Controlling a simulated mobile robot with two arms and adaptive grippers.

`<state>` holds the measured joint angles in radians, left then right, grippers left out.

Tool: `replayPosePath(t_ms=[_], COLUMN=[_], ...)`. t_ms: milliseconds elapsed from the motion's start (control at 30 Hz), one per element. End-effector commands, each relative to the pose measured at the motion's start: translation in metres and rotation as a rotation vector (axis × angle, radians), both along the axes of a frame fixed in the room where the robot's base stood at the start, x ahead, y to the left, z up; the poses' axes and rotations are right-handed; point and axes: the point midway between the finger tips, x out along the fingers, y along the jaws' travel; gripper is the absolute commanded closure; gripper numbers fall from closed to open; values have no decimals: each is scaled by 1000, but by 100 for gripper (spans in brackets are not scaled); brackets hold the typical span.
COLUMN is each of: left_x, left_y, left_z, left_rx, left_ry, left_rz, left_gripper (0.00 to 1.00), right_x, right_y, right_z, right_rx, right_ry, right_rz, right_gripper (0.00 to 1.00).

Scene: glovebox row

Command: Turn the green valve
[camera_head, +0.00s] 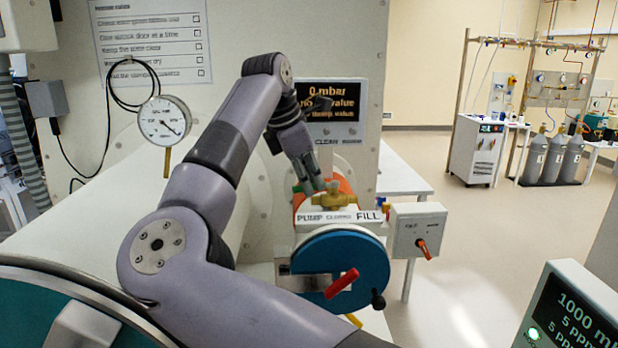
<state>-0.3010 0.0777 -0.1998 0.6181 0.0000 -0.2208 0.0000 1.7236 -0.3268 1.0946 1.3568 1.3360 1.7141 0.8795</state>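My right gripper (313,186) points down at the valve block behind the blue round door. Its fingertips are close together, just behind a brass valve body (334,200). A small green piece (297,189) shows at the left of the fingers; it may be part of the green valve, most of which is hidden. I cannot tell whether the fingers touch or grip it. A label strip (340,217) in front of the brass body reads PUMP, CLOSED, FILL. My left gripper is not in view.
A blue round door (345,262) with a red handle (341,283) is below the valve. A control box (417,230) with a red lever stands right of it. A dial gauge (164,121) and a display (334,100) are behind. Open floor lies at the right.

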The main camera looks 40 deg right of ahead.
Motion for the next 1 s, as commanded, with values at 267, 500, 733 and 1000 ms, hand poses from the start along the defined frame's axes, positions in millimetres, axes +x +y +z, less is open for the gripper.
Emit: replayPosePath(t_ms=[267, 500, 733, 1000], left_x=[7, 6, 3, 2], left_y=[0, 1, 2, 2], left_z=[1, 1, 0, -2], left_rx=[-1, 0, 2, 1], left_ry=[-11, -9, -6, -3], left_rz=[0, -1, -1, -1], left_gripper=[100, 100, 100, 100], right_x=[0, 0, 0, -6], right_y=[0, 0, 0, -9], right_z=[0, 1, 1, 0], right_rx=[0, -1, -1, -1], right_ry=[0, -1, -1, -2], right_rz=[0, -1, -1, -3], right_gripper=[100, 100, 100, 100])
